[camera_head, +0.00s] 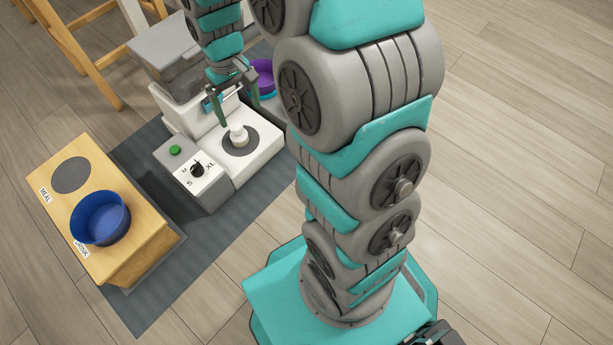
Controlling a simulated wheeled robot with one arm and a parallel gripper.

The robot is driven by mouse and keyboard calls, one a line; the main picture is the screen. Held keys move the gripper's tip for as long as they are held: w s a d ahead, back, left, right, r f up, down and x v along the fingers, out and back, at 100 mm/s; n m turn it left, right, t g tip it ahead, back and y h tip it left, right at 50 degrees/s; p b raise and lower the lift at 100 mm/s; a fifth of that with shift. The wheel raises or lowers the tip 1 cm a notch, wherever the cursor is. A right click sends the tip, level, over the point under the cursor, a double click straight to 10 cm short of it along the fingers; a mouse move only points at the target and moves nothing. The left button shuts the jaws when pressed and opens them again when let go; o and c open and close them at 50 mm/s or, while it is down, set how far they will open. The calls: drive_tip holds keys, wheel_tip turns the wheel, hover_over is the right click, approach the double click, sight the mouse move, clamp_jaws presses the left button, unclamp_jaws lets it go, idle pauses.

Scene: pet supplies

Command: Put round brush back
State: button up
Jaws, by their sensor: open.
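My gripper (239,112) is open, its two fingers pointing down over the front of a white machine (210,187). A small white knobbed piece (238,135) stands on the dark round pad of the machine, just below the fingers. I cannot tell whether this piece is the round brush. A small light-blue part (212,103) shows beside the left finger, partly hidden. No other thing that I can clearly name as a brush shows.
The machine has a green button (175,150) and a dial (197,170) marked S, M, XL. A wooden stand (125,207) holds a blue bowl (100,218) at left. A purple bowl (264,78) sits behind the gripper. A grey mat (150,312) lies below.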

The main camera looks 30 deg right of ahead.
drive_tip(key=s+r, duration=0.3)
drive_tip(key=s, duration=0.6)
drive_tip(key=s+r+m, duration=0.1)
drive_tip(key=s+r, duration=0.2)
drive_tip(key=s, duration=0.6)
drive_tip(key=s+d+r+g, duration=0.1)
drive_tip(key=s+r, duration=0.1)
drive_tip(key=s, duration=0.8)
drive_tip(key=shift+r+m, duration=0.3)
drive_tip(key=shift+r, duration=0.1)
drive_tip(key=shift+s+a, duration=0.1)
drive_tip(key=shift+a, duration=0.05)
